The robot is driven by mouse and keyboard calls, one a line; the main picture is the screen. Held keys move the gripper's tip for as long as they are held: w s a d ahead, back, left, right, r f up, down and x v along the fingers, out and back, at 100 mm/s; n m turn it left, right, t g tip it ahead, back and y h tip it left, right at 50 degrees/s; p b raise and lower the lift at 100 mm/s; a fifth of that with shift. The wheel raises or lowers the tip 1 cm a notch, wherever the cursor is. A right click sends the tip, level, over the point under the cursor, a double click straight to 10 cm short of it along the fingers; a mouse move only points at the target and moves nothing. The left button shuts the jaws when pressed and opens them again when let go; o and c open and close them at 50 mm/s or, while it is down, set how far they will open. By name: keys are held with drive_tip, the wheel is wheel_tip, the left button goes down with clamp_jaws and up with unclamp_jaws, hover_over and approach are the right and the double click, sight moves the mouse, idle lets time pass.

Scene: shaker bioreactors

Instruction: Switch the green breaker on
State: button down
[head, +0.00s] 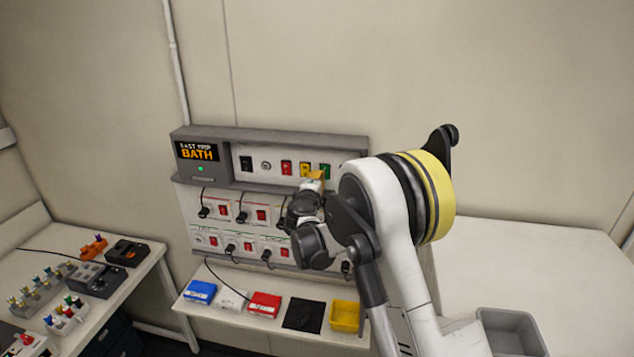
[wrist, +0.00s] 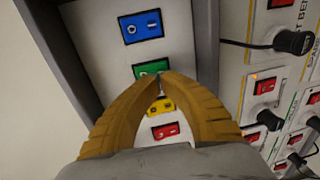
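The green breaker (head: 324,171) sits on the upper panel, right of the yellow breaker (head: 305,170) and red breaker (head: 286,167). In the wrist view the green breaker (wrist: 148,69) shows just beyond my fingertips, its lower part covered by them. I cannot tell its switch position. My gripper (head: 316,176) is in front of the panel, just below the yellow and green breakers. In the wrist view my gripper's (wrist: 160,80) orange-yellow fingers come together at the tips with nothing seen between them. I cannot tell whether they touch the breaker.
A blue switch (wrist: 141,27) is beyond the green one. Below the panel are rows of red switches (head: 261,215) with black plugs (head: 242,216). A shelf (head: 225,310) holds coloured trays, including a yellow bin (head: 345,316). A side table (head: 130,285) at left holds small equipment.

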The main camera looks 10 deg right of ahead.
drive_tip(key=shift+w+d, duration=0.25)
drive_tip(key=shift+w, duration=0.15)
drive_tip(key=shift+f, duration=0.1)
drive_tip(key=shift+w+d+f+b, duration=0.15)
drive_tip(key=shift+w+f+b, duration=0.2)
drive_tip(key=shift+b, duration=0.85)
drive_tip(key=shift+s+b, duration=0.1)
drive_tip(key=shift+b, duration=1)
drive_tip(key=shift+r, duration=0.25)
